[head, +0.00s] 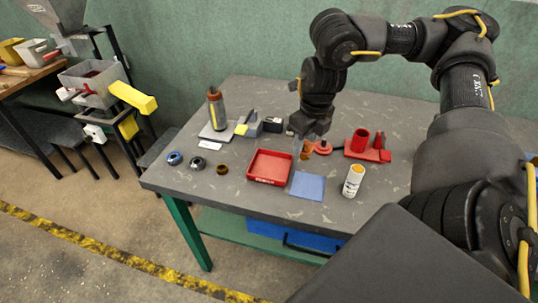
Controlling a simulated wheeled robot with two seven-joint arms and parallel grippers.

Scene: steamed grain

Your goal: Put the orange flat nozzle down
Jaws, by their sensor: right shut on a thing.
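My right gripper (302,149) reaches down over the middle of the grey table, behind a blue flat square. It is shut on a small orange piece (308,150), which looks like the orange flat nozzle. The nozzle is small and partly covered by the fingers, and I cannot tell whether it touches the table. My left gripper is not in view.
On the grey table (240,185) are a red tray (270,167), the blue square (308,186), a white bottle (353,181), and a red holder (372,154). Small rings, one blue (174,158), lie at left. A dark bottle (216,110) stands behind them.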

